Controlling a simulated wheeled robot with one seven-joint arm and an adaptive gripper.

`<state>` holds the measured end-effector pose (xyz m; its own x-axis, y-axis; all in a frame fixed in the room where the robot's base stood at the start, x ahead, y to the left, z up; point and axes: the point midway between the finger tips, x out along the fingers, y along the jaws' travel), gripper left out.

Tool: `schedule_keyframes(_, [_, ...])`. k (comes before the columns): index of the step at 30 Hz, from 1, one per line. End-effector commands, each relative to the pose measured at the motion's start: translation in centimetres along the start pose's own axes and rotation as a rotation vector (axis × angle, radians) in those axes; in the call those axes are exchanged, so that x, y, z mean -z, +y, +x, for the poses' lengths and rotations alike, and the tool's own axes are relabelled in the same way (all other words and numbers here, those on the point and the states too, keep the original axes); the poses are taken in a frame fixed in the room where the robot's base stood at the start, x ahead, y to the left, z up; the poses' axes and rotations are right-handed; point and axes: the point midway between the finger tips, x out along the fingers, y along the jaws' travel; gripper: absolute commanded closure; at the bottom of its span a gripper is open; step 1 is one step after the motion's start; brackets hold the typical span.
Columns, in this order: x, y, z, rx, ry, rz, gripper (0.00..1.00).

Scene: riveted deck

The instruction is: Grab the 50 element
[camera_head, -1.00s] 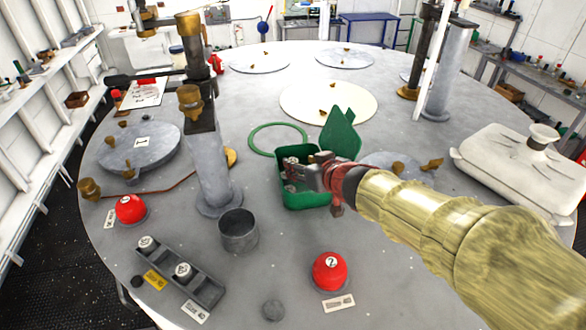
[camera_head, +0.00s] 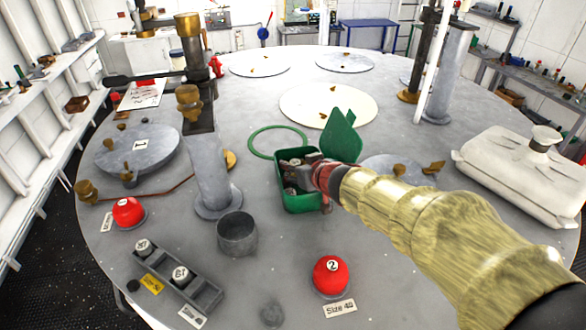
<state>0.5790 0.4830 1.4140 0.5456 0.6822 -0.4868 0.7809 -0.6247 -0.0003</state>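A green box (camera_head: 301,203) stands near the middle of the round grey deck, with its green lid (camera_head: 342,137) open at the back right. My gripper (camera_head: 297,166) reaches in from the right and its fingertips are over the box's opening. At least one small pale-topped element (camera_head: 292,190) shows inside the box, close below the gripper; its marking is too small to read. The finger gap is too small and too covered to tell whether it is open or shut. A dark rack (camera_head: 180,283) at the front left holds two elements (camera_head: 143,247) and (camera_head: 181,275); their numbers are unclear.
A red button marked 2 (camera_head: 331,274) stands in front of the box, beside a size label (camera_head: 340,308). A grey open cup (camera_head: 237,236) and a tall grey post (camera_head: 213,180) stand to the left. A white case (camera_head: 515,180) lies at the right.

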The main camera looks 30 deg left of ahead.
Motion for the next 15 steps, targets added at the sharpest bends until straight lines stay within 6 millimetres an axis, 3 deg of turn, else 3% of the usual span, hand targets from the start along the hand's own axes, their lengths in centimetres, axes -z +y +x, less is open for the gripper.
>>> schedule_keyframes(15, [0.42,-0.03,-0.14,0.001,0.006,0.0,0.93])
